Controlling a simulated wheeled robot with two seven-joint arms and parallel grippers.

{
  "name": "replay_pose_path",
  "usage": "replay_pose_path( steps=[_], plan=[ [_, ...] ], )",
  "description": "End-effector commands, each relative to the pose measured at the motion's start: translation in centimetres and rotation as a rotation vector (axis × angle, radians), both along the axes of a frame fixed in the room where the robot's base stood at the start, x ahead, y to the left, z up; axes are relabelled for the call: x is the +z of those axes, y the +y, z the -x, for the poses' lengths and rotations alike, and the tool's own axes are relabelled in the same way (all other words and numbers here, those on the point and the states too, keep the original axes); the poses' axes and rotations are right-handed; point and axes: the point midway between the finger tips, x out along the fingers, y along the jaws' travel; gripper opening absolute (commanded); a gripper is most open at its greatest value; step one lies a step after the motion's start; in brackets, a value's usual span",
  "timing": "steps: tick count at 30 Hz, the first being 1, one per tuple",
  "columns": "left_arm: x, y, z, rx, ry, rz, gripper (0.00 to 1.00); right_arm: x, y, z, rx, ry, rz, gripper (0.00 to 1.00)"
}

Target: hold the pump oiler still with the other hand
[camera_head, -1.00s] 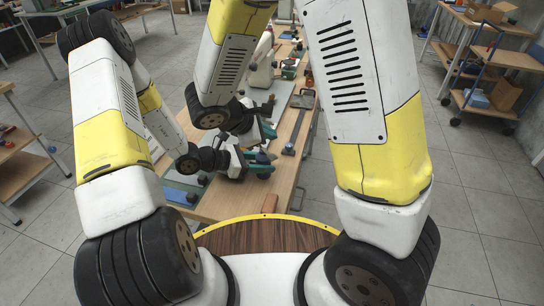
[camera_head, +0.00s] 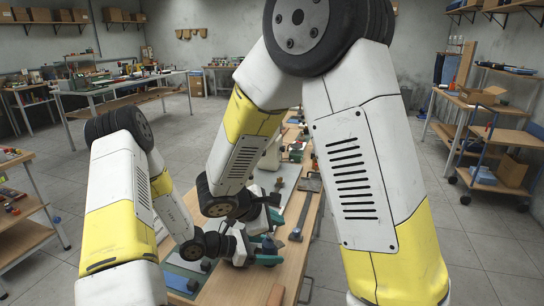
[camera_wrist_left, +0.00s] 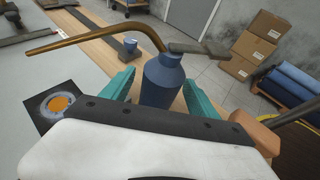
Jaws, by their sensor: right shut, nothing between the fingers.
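The pump oiler (camera_wrist_left: 162,82) is a blue bottle with a long copper-coloured spout and a grey lever on top. It stands upright between the teal fingers of my left gripper (camera_wrist_left: 160,92) in the left wrist view. One finger is on each side, close to the bottle; whether both touch it cannot be made out. The oiler's base is hidden behind the gripper body. In the head view my left gripper (camera_head: 266,252) is low over the workbench, with the oiler small and mostly covered. My right gripper (camera_head: 275,217) is shut and empty just above and beyond it.
The wooden workbench (camera_head: 287,265) runs away from me, with tools and a pale machine farther along it. Cardboard boxes (camera_wrist_left: 252,45) stand on the far right.

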Motion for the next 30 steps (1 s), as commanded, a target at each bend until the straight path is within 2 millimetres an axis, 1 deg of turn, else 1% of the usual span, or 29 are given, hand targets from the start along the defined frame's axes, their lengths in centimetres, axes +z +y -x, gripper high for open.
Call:
replay_pose_path(
  steps=[5,8,11,18,21,26,29,30],
  plan=[
    [0.1,0.2,0.0,0.001,0.0,0.0,0.69,0.0,0.0,0.0,0.0,0.0,0.0,0.0],
    [0.4,0.9,0.2,0.003,-0.001,-0.001,0.69,0.0,0.0,0.0,0.0,0.0,0.0,0.0],
    [1.0,2.3,0.6,0.004,-0.003,-0.001,0.69,0.0,0.0,0.0,0.0,0.0,0.0,0.0],
    [3.0,6.9,2.0,0.004,-0.002,-0.003,0.69,0.0,0.0,0.0,0.0,0.0,0.0,0.0],
    [3.7,8.5,2.6,0.003,-0.002,-0.002,0.69,0.0,0.0,0.0,0.0,0.0,0.0,0.0],
    [4.4,10.1,3.2,0.001,-0.002,-0.001,0.69,0.0,0.0,0.0,0.0,0.0,0.0,0.0],
    [5.0,10.4,3.4,-0.016,-0.014,-0.01,0.69,0.3,-0.3,0.1,-0.017,0.0,-0.012,0.0],
    [5.6,10.3,3.5,-0.036,-0.03,-0.022,0.69,0.5,-0.7,0.2,-0.036,0.0,-0.025,0.0]
  ],
)
